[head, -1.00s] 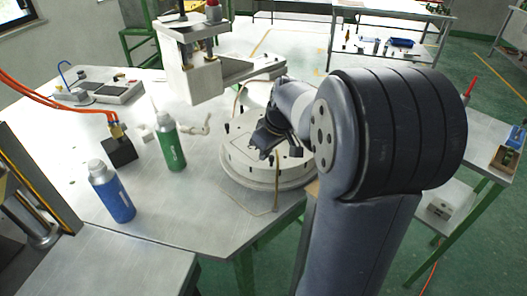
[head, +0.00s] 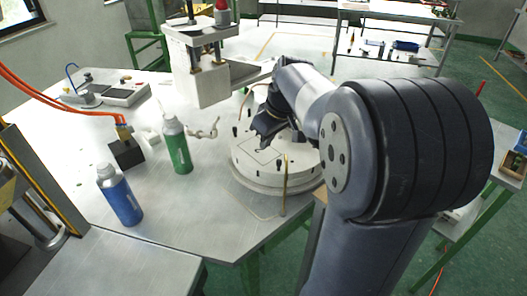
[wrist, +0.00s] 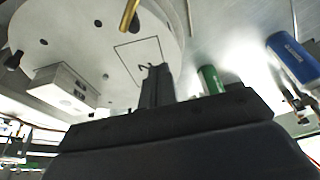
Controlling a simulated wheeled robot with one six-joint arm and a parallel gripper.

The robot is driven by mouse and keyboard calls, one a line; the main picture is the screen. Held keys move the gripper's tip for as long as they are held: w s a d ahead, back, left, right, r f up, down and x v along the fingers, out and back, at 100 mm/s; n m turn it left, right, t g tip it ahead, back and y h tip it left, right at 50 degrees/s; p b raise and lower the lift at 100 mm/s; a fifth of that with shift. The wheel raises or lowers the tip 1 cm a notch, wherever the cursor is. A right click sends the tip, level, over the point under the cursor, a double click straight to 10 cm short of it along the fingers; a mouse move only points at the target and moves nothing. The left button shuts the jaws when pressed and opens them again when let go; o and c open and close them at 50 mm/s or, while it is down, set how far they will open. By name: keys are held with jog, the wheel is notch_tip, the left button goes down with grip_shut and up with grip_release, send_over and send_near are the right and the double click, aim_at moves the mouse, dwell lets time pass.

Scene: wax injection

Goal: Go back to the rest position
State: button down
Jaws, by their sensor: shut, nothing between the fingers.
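My gripper (head: 262,139) is over the round white turntable (head: 262,180) in the head view, at the end of my grey-blue arm. In the wrist view its dark fingers (wrist: 154,78) are together with nothing between them. The turntable (wrist: 70,27) fills the upper left there, with a dark square outline on its top near the fingertips. I cannot tell the exact gap between the fingers and the turntable.
A green bottle (head: 178,147) and a blue bottle (head: 119,195) stand on the metal table (head: 170,220), left of the turntable. A white press block (head: 205,82) stands behind. A brass rod (head: 285,172) rises at the turntable's near edge. A black block (head: 126,154) carries orange hoses.

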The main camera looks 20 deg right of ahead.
notch_tip(320, 180, up, 4)
send_over(268, 166)
jog(key=s, duration=0.1)
jog(key=shift+s+d+r, duration=0.15)
jog(key=shift+d, duration=0.05)
jog(key=x, duration=0.3)
jog(key=a+x, duration=0.1)
jog(key=x, duration=0.2)
jog(key=s+x, duration=0.1)
jog(key=x, duration=0.2)
jog(key=shift+a+f, duration=0.25)
jog(key=shift+f, duration=0.05)
jog(key=shift+s+d+f, duration=0.1)
jog(key=shift+d+f, duration=0.15)
jog(key=shift+d, duration=0.05)
jog(key=s+d, duration=0.2)
jog(key=shift+d, duration=0.3)
jog(key=shift+r, duration=0.1)
jog(key=shift+a, duration=0.1)
